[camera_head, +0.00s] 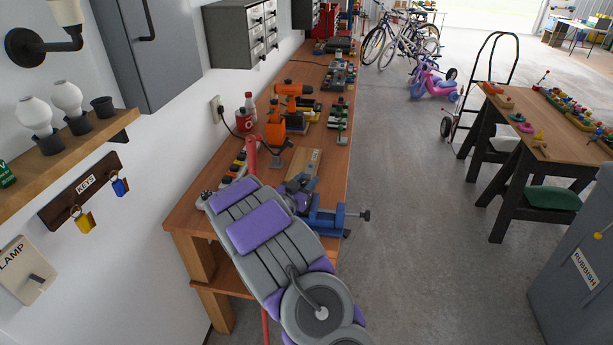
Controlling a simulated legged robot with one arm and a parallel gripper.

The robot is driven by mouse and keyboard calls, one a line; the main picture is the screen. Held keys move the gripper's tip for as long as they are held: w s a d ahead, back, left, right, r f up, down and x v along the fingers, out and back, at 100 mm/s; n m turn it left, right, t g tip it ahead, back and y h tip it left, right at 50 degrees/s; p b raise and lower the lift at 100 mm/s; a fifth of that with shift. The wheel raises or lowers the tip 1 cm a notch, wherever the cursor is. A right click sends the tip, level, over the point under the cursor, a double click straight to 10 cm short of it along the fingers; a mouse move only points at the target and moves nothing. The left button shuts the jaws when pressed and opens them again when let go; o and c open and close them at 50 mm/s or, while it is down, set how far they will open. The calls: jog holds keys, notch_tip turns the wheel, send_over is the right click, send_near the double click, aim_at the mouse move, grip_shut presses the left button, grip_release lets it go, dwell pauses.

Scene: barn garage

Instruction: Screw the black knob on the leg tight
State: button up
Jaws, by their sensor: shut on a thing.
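A thin red upright pole, which may be the leg, shows above my arm at its upper end (252,158); a short red stretch also shows below the arm at the bottom of the picture. The middle of it is hidden behind my grey and purple arm. I cannot make out a black knob on it. My gripper is hidden behind the arm, so I cannot see its fingers or what they touch.
The wooden workbench (190,218) runs along the left wall. A blue vise (325,217) at its near end has a dark handle sticking out to the right. An orange tool (276,128) stands farther back. The concrete floor (410,220) right of the bench is clear.

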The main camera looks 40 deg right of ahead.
jog(key=shift+m+g+h+p, duration=0.3)
jog(key=shift+g+p, duration=0.25)
jog(key=shift+g, duration=0.05)
jog(key=o, duration=1)
jog(key=shift+c, duration=0.2)
jog(key=shift+a, duration=0.1)
jog(key=p+v, duration=0.1)
jog(key=v, duration=1.6)
jog(key=shift+a, duration=0.25)
jog(key=shift+f, duration=0.1)
